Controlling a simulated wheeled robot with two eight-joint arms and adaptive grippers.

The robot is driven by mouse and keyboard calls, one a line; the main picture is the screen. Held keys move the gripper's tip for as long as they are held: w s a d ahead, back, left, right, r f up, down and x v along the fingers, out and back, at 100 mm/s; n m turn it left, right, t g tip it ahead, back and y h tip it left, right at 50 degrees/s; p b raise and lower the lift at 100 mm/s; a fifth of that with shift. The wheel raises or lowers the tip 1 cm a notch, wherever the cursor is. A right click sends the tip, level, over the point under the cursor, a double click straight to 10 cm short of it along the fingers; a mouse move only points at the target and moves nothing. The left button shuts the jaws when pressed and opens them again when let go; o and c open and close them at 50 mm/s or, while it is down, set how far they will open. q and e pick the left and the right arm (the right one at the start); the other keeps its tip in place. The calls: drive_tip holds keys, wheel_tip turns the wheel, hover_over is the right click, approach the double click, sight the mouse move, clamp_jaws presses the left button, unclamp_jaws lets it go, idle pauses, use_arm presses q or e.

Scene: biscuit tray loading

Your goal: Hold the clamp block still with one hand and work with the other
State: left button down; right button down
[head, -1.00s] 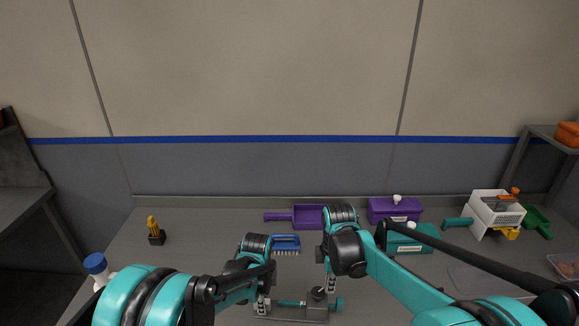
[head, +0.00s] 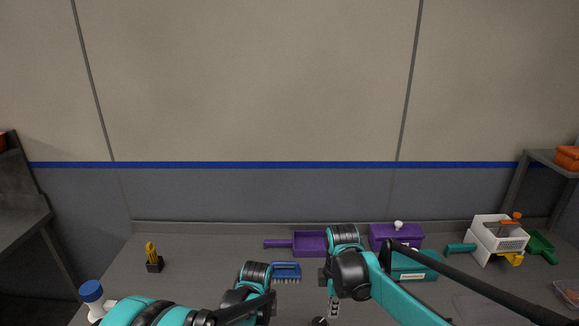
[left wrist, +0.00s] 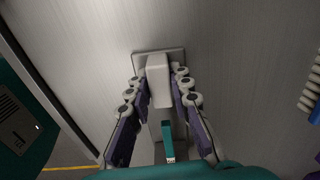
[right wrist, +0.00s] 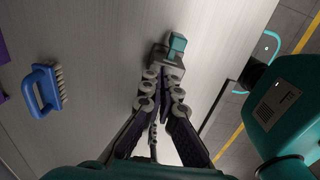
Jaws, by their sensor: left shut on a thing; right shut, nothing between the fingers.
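In the left wrist view my left gripper (left wrist: 160,88) is shut on the upright grey part of the clamp block (left wrist: 158,72), whose flat plate lies against the table. A teal bar (left wrist: 167,138) shows between the fingers, nearer the camera. In the right wrist view my right gripper (right wrist: 163,84) is shut and empty, its tips close to the grey end of the clamp block (right wrist: 160,60) with its teal knob (right wrist: 177,44). Whether they touch is unclear. In the head view the right gripper (head: 334,308) points down; the left fingertips and most of the clamp block are below the frame.
A blue brush (head: 286,270) and purple scoop (head: 310,242) lie behind the arms. Purple (head: 383,236) and teal (head: 415,268) boxes, then a white basket (head: 482,243), stand right. A yellow-topped item (head: 152,257) and blue-capped bottle (head: 92,292) stand left.

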wheel_tip(320, 180, up, 4)
drive_tip(key=shift+r, duration=0.15)
idle(0.3)
drive_tip(key=s+f, duration=0.3)
drive_tip(key=f, duration=0.3)
drive_tip(key=shift+s+a, duration=0.15)
idle(0.4)
drive_tip(key=shift+a, duration=0.15)
idle(0.6)
drive_tip(key=shift+w, duration=1)
